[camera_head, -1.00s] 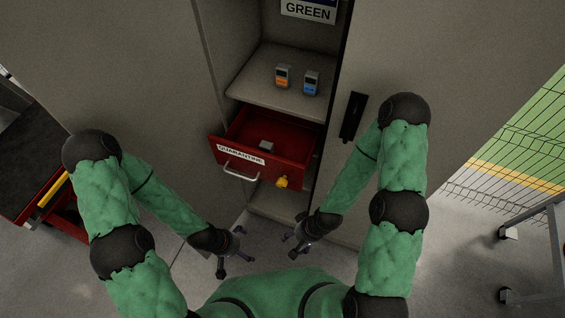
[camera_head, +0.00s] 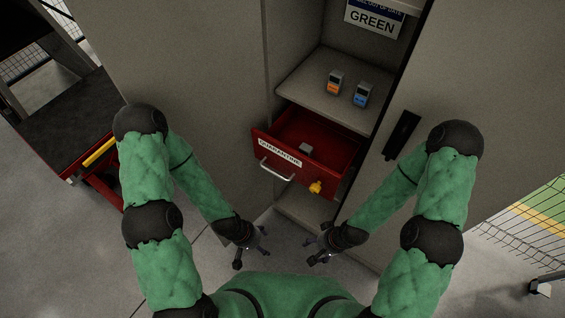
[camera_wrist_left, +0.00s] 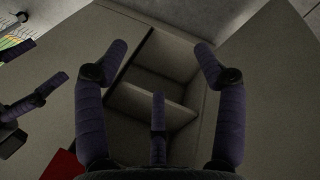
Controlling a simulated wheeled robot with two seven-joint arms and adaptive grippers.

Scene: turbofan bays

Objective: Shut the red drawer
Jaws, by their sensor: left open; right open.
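The red drawer (camera_head: 290,163) stands pulled out of the grey cabinet in the head view. It has a "QUARANTINE" label, a silver handle (camera_head: 277,171) and a yellow piece (camera_head: 316,187) on its front. A small grey object (camera_head: 305,149) lies inside it. A red corner (camera_wrist_left: 64,166), likely of the drawer, shows at the bottom of the left wrist view. My left gripper (camera_head: 251,256) is open and empty, below and left of the drawer front, apart from it. My right gripper (camera_head: 318,250) is open and empty below the drawer, also apart from it.
The shelf (camera_head: 322,104) above the drawer holds an orange-marked device (camera_head: 335,83) and a blue-marked device (camera_head: 362,95). A cabinet door with a black handle (camera_head: 402,135) is on the right. A red cart (camera_head: 75,130) stands at the left. A mesh fence (camera_head: 520,225) is at the right.

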